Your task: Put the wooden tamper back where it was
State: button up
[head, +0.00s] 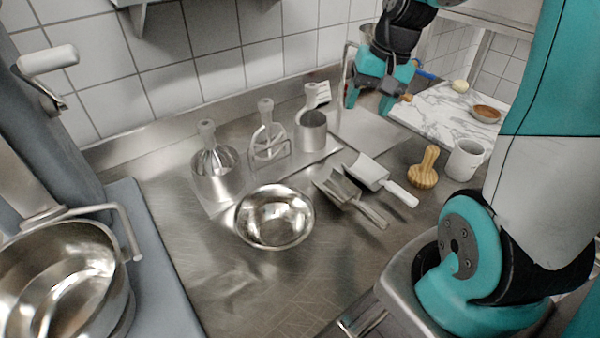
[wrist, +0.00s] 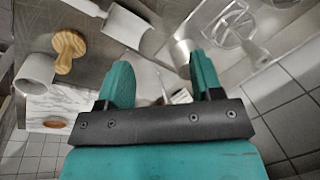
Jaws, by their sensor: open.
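The wooden tamper (head: 425,167) stands on the steel counter with its round grip up, just left of a white cup (head: 465,160). It also shows at the upper left of the wrist view (wrist: 68,50), well to the side of my fingers. My gripper (head: 369,103) is at the back of the counter, above and behind the tamper and apart from it. In the wrist view my gripper (wrist: 160,72) has its two teal fingers spread, with nothing held between them.
Two scoops (head: 370,172) (head: 340,190) and a steel bowl (head: 275,216) lie left of the tamper. Canisters with utensils (head: 216,180) stand along the back wall. A marble board (head: 435,115) holds a small brown dish (head: 486,114). The front middle counter is clear.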

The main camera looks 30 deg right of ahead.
jog(key=s+a+r+n+y, duration=0.15)
jog(key=a+n, duration=0.25)
jog(key=a, duration=0.4)
jog(key=s+a+r+n, duration=0.2)
jog(key=s+a+n, duration=0.1)
jog(key=a, duration=0.5)
jog(key=s+a+n+g+y, duration=0.1)
jog(key=s+a+n, duration=0.6)
jog(key=s+a, duration=0.2)
jog(key=shift+s+a+r+g, duration=0.2)
jog(key=shift+s+r+g, duration=0.2)
jog(key=shift+s, duration=0.2)
